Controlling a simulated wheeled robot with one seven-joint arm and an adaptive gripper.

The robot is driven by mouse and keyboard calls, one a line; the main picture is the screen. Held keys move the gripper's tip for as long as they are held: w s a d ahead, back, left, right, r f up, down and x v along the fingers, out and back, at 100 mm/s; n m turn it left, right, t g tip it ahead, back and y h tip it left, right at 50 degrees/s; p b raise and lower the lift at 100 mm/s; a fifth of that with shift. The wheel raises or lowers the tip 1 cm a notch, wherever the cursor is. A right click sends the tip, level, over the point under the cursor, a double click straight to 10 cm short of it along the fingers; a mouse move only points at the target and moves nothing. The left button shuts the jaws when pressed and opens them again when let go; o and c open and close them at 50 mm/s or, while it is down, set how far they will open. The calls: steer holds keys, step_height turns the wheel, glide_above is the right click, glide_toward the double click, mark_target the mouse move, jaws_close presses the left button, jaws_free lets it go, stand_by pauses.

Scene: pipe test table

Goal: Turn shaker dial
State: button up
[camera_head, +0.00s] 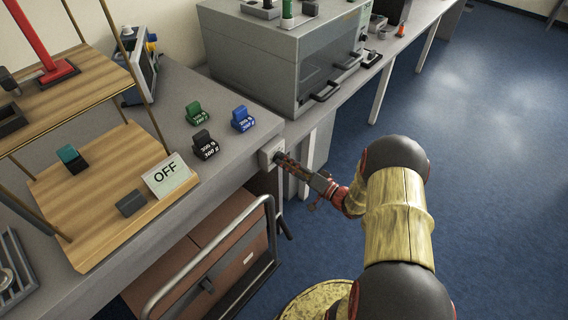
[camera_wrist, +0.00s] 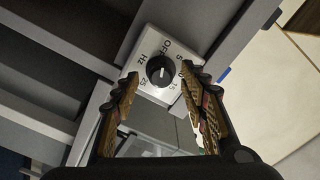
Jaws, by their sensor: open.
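The shaker dial (camera_wrist: 161,71) is a round black knob with a white pointer line, on a light grey control box (camera_wrist: 148,42) marked OFF, Hz and numbers. In the wrist view the knob is just beyond my fingertips and between them. My gripper (camera_wrist: 160,82) is open, one finger on each side of the knob, and no contact shows. In the head view the control box (camera_head: 268,153) is on the front edge of the bench. My gripper (camera_head: 282,160) reaches it from the right and hides the knob there.
A wooden shelf (camera_head: 105,205) with an OFF card (camera_head: 168,176) stands at the left. Green (camera_head: 196,112), blue (camera_head: 242,119) and black (camera_head: 204,146) labelled blocks lie on the bench. A grey cabinet machine (camera_head: 255,60) stands behind. A trolley (camera_head: 215,250) is below the bench edge. Floor at the right is clear.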

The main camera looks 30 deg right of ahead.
steer(key=shift+x, duration=0.95)
steer(key=shift+c, duration=1.2)
jaws_close()
